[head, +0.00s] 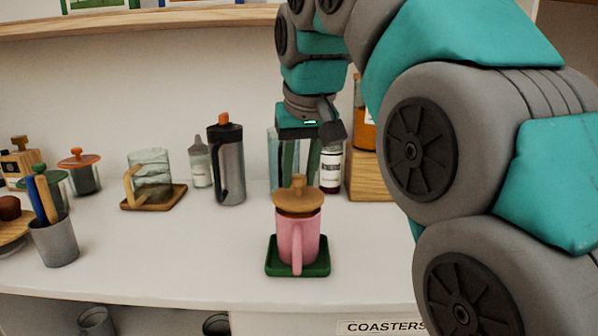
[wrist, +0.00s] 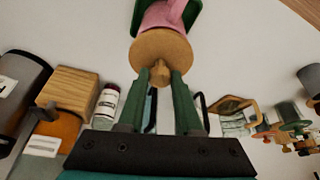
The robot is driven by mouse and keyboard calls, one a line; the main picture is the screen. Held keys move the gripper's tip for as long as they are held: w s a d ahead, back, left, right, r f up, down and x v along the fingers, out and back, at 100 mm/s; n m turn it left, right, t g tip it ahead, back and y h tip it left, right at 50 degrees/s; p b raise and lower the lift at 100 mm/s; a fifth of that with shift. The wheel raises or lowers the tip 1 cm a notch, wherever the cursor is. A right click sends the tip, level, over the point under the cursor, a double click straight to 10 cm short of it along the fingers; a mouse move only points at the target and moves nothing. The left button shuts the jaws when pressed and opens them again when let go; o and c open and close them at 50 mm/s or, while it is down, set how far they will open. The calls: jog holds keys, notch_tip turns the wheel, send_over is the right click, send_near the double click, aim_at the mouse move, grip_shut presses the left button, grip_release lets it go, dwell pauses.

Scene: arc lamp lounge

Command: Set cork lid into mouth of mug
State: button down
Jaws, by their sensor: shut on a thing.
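The pink mug (head: 297,243) stands upright on a green square coaster (head: 319,270), its handle facing the head camera. The round cork lid (head: 298,201) with its knob is directly over the mug's mouth, looking level. In the head view I cannot tell whether it is seated or just above the rim. In the wrist view the lid (wrist: 160,50) hides the mouth, and part of the pink mug (wrist: 166,15) shows beyond it. My gripper (wrist: 160,75) is shut on the lid's knob, one green finger on each side. It also shows in the head view (head: 298,178).
Left are a glass mug (head: 150,172) and a grey utensil cup (head: 55,240). The counter around the coaster is clear.

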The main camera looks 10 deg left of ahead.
jog(key=shift+f+b, duration=0.3)
jog(key=shift+f, duration=0.45)
dwell(1.1)
jog(key=c, duration=0.5)
grip_release()
jog(key=shift+r, duration=0.1)
